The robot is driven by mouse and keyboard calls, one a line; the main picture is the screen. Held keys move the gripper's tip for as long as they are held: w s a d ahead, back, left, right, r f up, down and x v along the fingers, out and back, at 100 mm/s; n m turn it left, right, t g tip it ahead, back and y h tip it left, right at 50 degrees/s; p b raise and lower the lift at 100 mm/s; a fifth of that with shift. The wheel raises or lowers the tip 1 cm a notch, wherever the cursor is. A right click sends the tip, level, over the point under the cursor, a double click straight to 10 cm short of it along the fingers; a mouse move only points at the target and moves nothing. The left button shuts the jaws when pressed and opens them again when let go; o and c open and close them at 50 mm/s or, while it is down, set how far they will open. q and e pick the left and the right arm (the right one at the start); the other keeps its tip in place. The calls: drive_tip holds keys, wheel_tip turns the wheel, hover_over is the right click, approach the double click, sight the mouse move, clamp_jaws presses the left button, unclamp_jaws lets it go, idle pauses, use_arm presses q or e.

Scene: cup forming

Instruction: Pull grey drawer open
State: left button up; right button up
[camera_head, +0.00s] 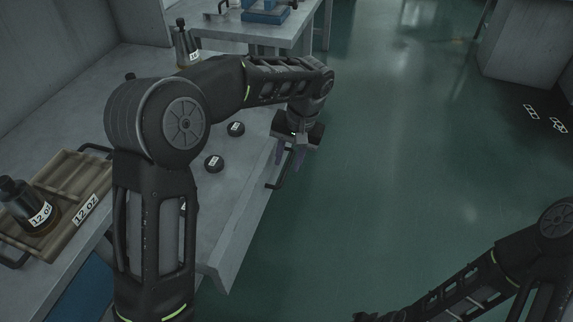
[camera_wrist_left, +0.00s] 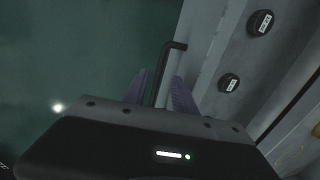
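The grey drawer's dark bar handle (camera_head: 284,176) stands out from the side of the grey bench, facing the green floor. The handle also shows in the left wrist view (camera_wrist_left: 162,72), with the grey front (camera_wrist_left: 197,42) beside it. My left gripper (camera_head: 289,156) reaches over the bench and points down at the handle. Its two purple fingers (camera_wrist_left: 158,92) are apart, one on each side of the bar, with gaps showing. The drawer's outline is hard to make out.
Two black labelled caps (camera_head: 214,164) (camera_head: 236,129) lie on the bench top (camera_head: 222,205). A brown tray (camera_head: 75,180) with a dark 12 oz bottle (camera_head: 30,208) is at the left. Another bottle (camera_head: 187,48) stands behind my left arm. The green floor (camera_head: 400,170) at right is clear.

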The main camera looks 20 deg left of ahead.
use_arm(q)
drive_tip(key=r, duration=0.4)
drive_tip(key=shift+d+r, duration=0.15)
drive_tip(key=shift+d, duration=0.25)
drive_tip(key=w+d+f+m+t+h, duration=0.3)
drive_tip(key=w+d+f+h, duration=0.1)
drive_tip(key=d+f, duration=0.4)
drive_tip(key=s+d+f+h+p, duration=0.2)
drive_tip(key=s+d+f+p, duration=0.1)
drive_tip(key=s+d+f, duration=0.3)
drive_tip(key=s+a+f+n+g+p, duration=0.1)
drive_tip(key=s+f+n+p, duration=0.1)
drive_tip(key=s, duration=1)
drive_tip(key=s+a+f+n+g+p, duration=0.1)
drive_tip(key=s+f+p, duration=0.4)
drive_tip(key=s, duration=0.8)
wheel_tip(320, 180, down, 2)
drive_tip(key=shift+a+f+n, duration=0.1)
drive_tip(key=shift+a+n, duration=0.55)
drive_tip(key=shift+n, duration=0.05)
